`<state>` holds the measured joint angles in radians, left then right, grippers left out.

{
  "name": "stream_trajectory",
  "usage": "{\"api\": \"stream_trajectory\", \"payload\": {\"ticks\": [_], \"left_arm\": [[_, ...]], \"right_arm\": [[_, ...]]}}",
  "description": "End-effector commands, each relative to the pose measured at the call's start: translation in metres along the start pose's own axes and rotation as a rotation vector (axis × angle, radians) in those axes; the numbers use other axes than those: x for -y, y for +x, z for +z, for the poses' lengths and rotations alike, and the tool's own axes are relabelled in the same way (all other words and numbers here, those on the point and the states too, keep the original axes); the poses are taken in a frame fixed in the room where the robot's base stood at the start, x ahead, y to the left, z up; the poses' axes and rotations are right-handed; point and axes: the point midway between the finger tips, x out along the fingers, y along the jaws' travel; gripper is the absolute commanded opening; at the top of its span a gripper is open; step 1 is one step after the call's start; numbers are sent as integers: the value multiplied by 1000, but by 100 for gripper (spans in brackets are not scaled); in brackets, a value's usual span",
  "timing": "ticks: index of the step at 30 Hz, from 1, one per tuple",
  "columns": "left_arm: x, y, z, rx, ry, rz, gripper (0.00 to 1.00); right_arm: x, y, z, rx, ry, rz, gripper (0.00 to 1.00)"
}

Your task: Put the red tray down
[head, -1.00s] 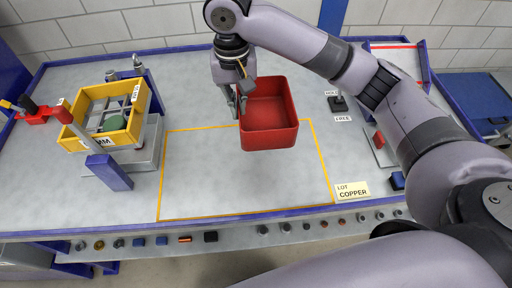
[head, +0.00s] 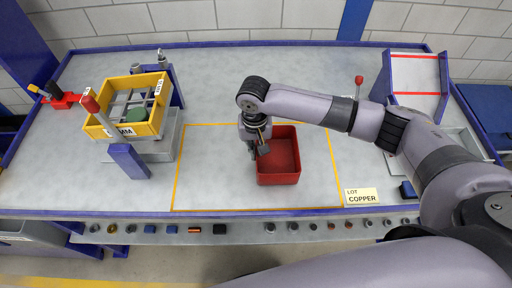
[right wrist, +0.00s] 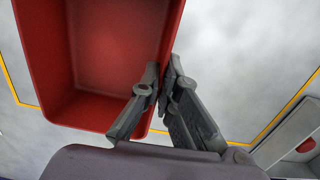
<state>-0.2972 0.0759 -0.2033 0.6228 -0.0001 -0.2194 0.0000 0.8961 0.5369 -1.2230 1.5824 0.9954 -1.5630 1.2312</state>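The red tray (head: 278,178) is empty and upright inside the yellow outlined area of the grey bench, toward its right side. It looks level and at or very close to the bench top; I cannot tell for certain that its base touches. My right gripper (head: 258,152) is at the tray's left wall. In the right wrist view the gripper (right wrist: 162,85) has one finger inside the red tray (right wrist: 115,50) and one outside, closed on the wall. My left gripper is not in view.
A yellow bin (head: 155,125) with a grid and a green piece stands on a stand at the left. A "LOT COPPER" card (head: 361,197) lies right of the outline. The outlined area (head: 215,170) left of the tray is bare.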

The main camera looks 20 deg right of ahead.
Motion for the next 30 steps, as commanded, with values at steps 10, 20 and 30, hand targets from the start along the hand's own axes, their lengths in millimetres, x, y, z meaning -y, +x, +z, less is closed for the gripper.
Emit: {"api": "stream_trajectory", "payload": {"ticks": [10, 20, 30], "left_arm": [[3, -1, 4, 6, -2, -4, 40], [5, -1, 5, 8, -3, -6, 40], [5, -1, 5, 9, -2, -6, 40]], "right_arm": [[1, 3, 0, -1, 0, -2, 0], [0, 5, 0, -1, -1, -1, 21], [0, 4, -1, -2, -1, -1, 25]]}}
